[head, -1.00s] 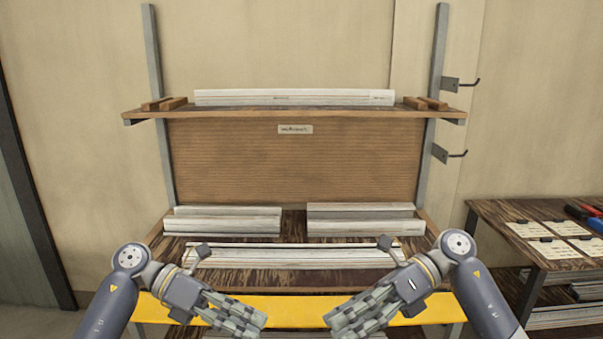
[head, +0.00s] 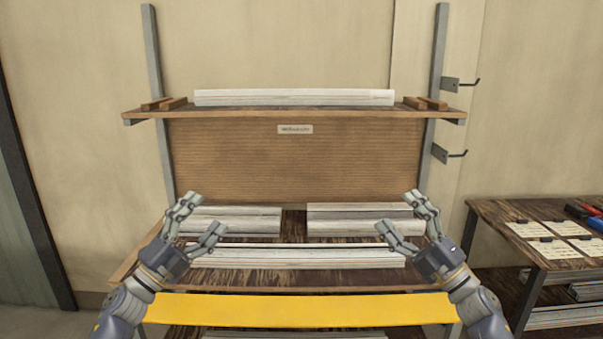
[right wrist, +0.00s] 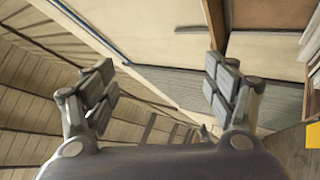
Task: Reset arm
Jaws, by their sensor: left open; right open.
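My left gripper (head: 206,218) is open and empty at the left of the bench in the head view, its fingers spread and pointing up and inward. My right gripper (head: 400,218) is open and empty at the right of the bench, mirroring the left. In the right wrist view its two fingers (right wrist: 165,98) stand wide apart with nothing between them. A long white profile (head: 300,256) lies across the bench top (head: 270,278) between and behind the grippers. Neither gripper holds anything.
Two shorter profile stacks lie behind, left (head: 238,221) and right (head: 345,220). An upper shelf (head: 290,113) bears another long profile (head: 295,97) and wooden blocks (head: 422,103). A yellow beam (head: 300,310) crosses the front. A side table (head: 488,225) with cards stands right.

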